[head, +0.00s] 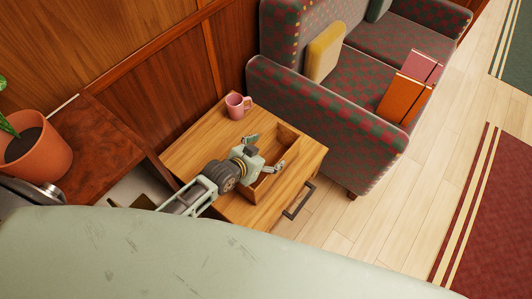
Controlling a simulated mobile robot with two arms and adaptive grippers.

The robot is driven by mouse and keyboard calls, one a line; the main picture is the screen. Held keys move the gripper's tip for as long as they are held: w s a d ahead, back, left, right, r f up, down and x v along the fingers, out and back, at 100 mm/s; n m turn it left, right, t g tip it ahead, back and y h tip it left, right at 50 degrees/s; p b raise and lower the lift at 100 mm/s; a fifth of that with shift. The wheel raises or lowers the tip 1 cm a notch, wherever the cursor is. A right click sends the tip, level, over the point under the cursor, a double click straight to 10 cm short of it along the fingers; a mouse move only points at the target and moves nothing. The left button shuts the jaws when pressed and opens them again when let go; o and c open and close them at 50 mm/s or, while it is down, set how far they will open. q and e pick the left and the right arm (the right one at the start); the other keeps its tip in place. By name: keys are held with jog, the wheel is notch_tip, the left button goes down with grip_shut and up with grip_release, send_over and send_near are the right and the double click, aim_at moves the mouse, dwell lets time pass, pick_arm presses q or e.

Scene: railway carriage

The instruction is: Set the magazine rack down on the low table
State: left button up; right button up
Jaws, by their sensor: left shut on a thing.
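The magazine rack (286,131) is an open wooden box, close in colour to the low table. The low wooden table (205,141) stands in the middle of the head view, against the panelled wall. The rack is over the table's right half and looks upright. I cannot tell whether its base touches the top. My left gripper (267,157) is at the rack's left side and shut on it. The gripper's body hides part of the rack and the exact grip. My right gripper is not in view.
A pink mug (237,106) stands at the table's back edge, behind the rack. The table has a dark handle (299,201) in front. A checked sofa (320,125) with an orange book (405,98) stands right. A potted plant (36,151) is at left.

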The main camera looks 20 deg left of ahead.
pick_arm(q)
jog(key=o, duration=1.7)
jog(key=shift+w+r, duration=0.15)
jog(key=shift+r, duration=0.1)
jog(key=shift+o, duration=1.4)
jog(key=shift+f, duration=0.1)
jog(key=v, duration=1.2)
jog(key=shift+s, duration=0.2)
jog(key=shift+f, duration=0.1)
grip_shut()
